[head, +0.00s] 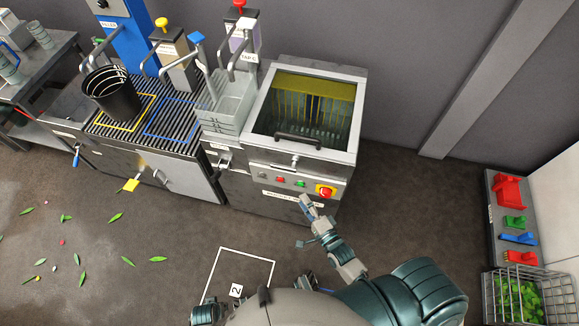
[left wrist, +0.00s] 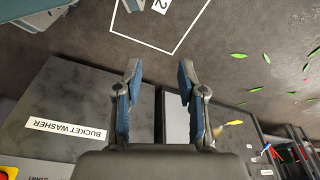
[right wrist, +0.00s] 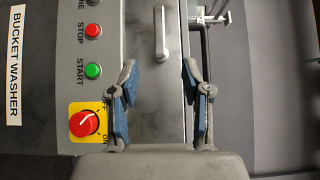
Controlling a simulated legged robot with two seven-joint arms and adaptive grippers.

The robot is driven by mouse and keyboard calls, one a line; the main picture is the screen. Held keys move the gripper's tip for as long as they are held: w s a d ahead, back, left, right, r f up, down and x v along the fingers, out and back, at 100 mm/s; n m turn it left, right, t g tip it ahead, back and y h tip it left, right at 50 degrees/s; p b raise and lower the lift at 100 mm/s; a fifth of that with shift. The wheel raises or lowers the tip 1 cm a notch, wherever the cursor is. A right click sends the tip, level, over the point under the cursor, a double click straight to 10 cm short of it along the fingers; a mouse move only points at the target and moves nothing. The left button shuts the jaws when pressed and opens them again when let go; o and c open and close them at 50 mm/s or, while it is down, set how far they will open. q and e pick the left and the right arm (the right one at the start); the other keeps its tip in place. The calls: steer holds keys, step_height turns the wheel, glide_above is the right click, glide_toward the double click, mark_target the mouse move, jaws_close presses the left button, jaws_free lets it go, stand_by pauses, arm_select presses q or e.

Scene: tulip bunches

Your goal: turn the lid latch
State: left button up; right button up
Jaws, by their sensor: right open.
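The bucket washer (head: 300,120) has a framed glass lid with a dark handle (head: 298,141). The lid latch (head: 295,161) is a small light-grey bar at the lid's front edge, above the buttons. In the right wrist view the latch (right wrist: 162,35) lies along the lid's edge, pointing up the picture. My right gripper (head: 306,203) is open and empty in front of the control panel. In its own view, the latch is ahead of the gap between the fingertips (right wrist: 160,75), apart from both. My left gripper (left wrist: 158,75) is open and empty, low beside the washer and above the floor.
The panel has a red STOP button (right wrist: 93,31), a green START button (right wrist: 93,71) and a red knob on yellow (right wrist: 84,123). Left of the washer are a grey crate (head: 228,110) and a black bucket (head: 110,92). A wire basket (head: 520,290) stands at right.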

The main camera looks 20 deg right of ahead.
mark_target(282, 169)
steer(key=w+a, duration=0.1)
steer(key=w, duration=0.4)
steer(key=w+a+b, duration=0.1)
steer(key=w, duration=0.4)
steer(key=w+a, duration=0.1)
steer(key=w, duration=0.4)
steer(key=shift+w+f, duration=0.1)
steer(key=shift+w, duration=0.05)
steer(key=shift+w+a, duration=0.2)
steer(key=shift+w, duration=0.35)
arm_select(q)
steer(key=r, duration=0.2)
steer(key=w+r, duration=0.1)
steer(key=r, duration=0.1)
arm_select(e)
jaws_close()
